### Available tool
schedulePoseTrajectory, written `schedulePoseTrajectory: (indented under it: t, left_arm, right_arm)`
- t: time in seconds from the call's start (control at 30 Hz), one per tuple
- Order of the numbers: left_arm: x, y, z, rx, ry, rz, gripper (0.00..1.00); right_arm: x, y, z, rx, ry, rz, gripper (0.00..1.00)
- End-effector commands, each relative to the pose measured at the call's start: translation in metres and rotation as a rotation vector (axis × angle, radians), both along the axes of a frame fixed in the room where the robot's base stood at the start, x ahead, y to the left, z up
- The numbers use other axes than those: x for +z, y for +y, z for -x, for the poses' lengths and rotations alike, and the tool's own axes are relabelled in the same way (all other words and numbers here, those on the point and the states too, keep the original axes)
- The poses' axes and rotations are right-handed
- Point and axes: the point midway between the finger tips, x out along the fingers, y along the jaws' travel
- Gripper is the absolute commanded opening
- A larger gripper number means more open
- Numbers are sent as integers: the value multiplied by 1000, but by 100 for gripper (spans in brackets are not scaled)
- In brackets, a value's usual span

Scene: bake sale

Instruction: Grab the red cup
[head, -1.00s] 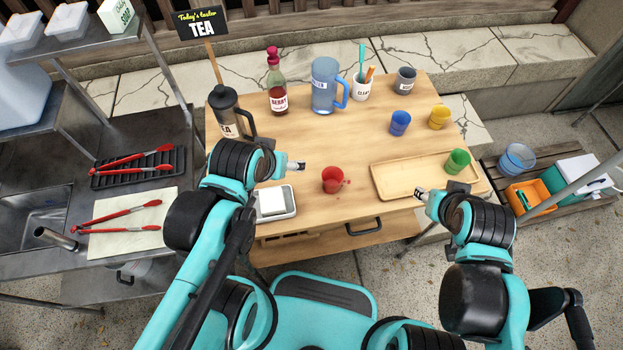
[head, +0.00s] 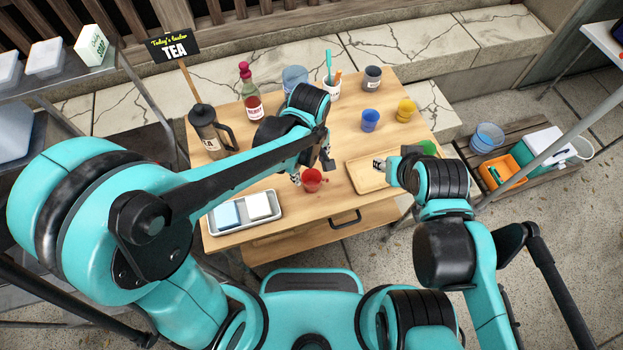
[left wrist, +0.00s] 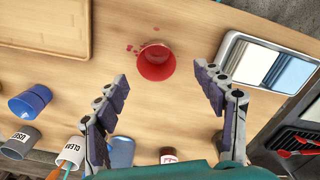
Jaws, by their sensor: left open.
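The red cup (head: 312,182) stands on the wooden table near its front middle, with a few small red spots on the table beside it. In the left wrist view the red cup (left wrist: 156,62) lies ahead of and between the spread fingers, with a gap to both. My left gripper (head: 312,172) reaches over the table from above and behind the cup. It is open and empty, as the left wrist view (left wrist: 164,90) shows. My right gripper (head: 384,163) is over the wooden tray; its fingers are too small to tell open from shut.
The wooden tray (head: 365,180) with a green cup (head: 427,147) is right of the red cup. Blue (head: 370,120) and yellow (head: 406,110) cups, a tea press (head: 205,130) and a bottle (head: 250,95) stand farther back.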

Motion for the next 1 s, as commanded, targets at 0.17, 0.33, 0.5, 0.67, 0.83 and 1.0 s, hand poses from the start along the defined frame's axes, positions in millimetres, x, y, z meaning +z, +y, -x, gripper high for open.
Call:
schedulePoseTrajectory:
  t: [0.17,0.33,0.5,0.67,0.83,1.0]
  left_arm:
    - [-22,-2,0,6,4,-2,70]
    - [-37,-2,-1,5,3,-1,70]
    - [-64,-5,-4,4,3,-1,70]
    - [-78,-4,-4,4,2,-1,70]
    - [-77,-4,-4,4,2,-1,70]
    - [-77,-4,-4,4,2,-1,28]
  right_arm:
    - [-9,0,0,0,0,0,40]
    - [-15,0,0,0,0,0,40]
    - [-29,0,0,0,0,0,40]
    - [-33,0,0,0,0,0,40]
    - [-31,0,0,0,0,0,40]
    - [-31,0,0,0,0,0,40]
